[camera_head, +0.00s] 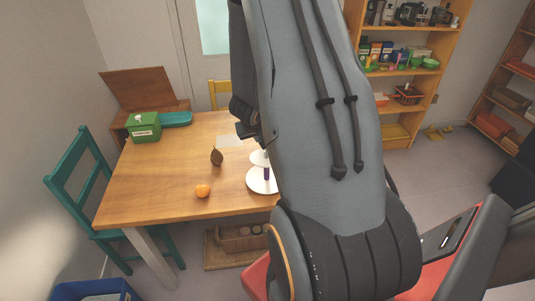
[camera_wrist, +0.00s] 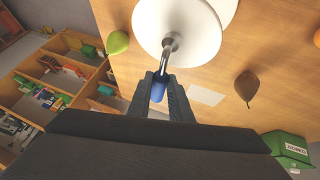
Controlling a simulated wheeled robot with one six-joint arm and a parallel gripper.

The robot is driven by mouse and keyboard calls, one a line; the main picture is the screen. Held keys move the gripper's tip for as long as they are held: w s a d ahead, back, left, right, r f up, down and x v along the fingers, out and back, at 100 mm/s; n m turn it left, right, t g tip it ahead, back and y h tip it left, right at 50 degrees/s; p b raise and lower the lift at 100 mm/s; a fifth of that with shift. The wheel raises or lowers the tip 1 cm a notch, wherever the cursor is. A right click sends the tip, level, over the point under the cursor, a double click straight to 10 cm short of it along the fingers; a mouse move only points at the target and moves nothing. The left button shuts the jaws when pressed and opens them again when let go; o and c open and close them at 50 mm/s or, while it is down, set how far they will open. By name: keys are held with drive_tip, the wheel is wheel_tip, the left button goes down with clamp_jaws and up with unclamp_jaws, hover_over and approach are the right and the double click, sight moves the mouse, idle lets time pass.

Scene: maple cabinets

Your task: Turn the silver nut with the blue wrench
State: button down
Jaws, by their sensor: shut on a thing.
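The blue wrench shows in the wrist view, with its blue handle (camera_wrist: 158,92) between the fingers of my gripper (camera_wrist: 161,80). Its silver shaft (camera_wrist: 168,50) reaches over a round white disc (camera_wrist: 190,38) on the table. My gripper is shut on the handle. I cannot make out the silver nut apart from the wrench's metal end, nor tell whether they touch. In the head view a white round stand (camera_head: 258,186) sits at the table's right side, partly hidden by my arm. A small blue-purple part shows on it, and my gripper is mostly hidden.
On the wooden table (camera_head: 150,183) are an orange (camera_head: 203,191), a brown fig-like fruit (camera_head: 216,156) and a green box (camera_head: 144,127). A green fruit (camera_wrist: 117,42) lies near the disc. A teal chair (camera_head: 62,182) stands left; shelves (camera_head: 395,130) stand behind. The table's front left is clear.

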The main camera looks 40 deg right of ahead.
drive_tip(key=shift+s+d+m+g+h+p, duration=0.1)
drive_tip(key=shift+d+m+g+h+p, duration=0.3)
drive_tip(key=shift+p, duration=0.8)
drive_tip(key=shift+s+a+m+g+y+p, duration=0.15)
drive_tip(key=shift+m+p, duration=0.45)
drive_tip(key=shift+p, duration=0.6)
drive_tip(key=shift+d, duration=0.15)
drive_tip(key=shift+s+d+m+g+h, duration=0.2)
drive_tip(key=shift+m+g, duration=0.3)
drive_tip(key=shift+m, duration=0.25)
drive_tip(key=shift+s+d+m+g+h, duration=0.2)
drive_tip(key=shift+m+g, duration=0.25)
drive_tip(key=shift+m, duration=0.3)
drive_tip(key=shift+s+d+m+g, duration=0.15)
drive_tip(key=shift+s+m+g, duration=0.1)
drive_tip(key=shift+m+g, duration=0.35)
drive_tip(key=shift+s+d+m+g, duration=0.1)
drive_tip(key=shift+s+m+g, duration=0.2)
drive_tip(key=shift+m, duration=0.5)
